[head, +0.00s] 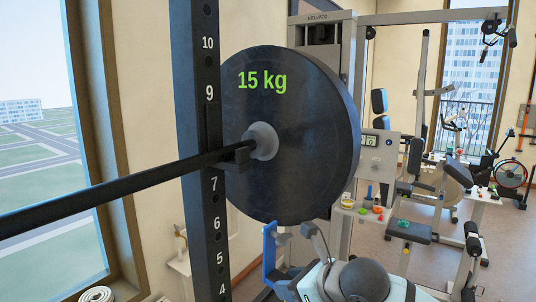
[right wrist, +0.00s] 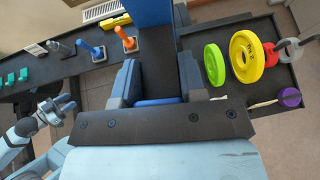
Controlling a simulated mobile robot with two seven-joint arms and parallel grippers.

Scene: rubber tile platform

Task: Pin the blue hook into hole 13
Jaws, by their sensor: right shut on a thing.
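The blue hook (head: 269,252) is upright at the bottom of the head view, just right of the dark rack post (head: 188,70) and below the weight plate. My right gripper (right wrist: 157,82) is shut on it; in the right wrist view the blue hook (right wrist: 152,12) runs up from between the fingers. The post's printed numbers show from 4 to 10, with 8 covered; hole 13 is out of view. What seems to be my left gripper (right wrist: 55,107) shows small at the left of the right wrist view, away from the hook; its jaws are unclear.
A black barbell (head: 110,184) with a 15 kg plate (head: 300,130) sits at a black holder (head: 236,158) on the post, near number 8. Gym machines stand at the right. Dark shelves (right wrist: 190,22) carry green and yellow rings (right wrist: 246,56) and orange-and-blue items (right wrist: 92,52).

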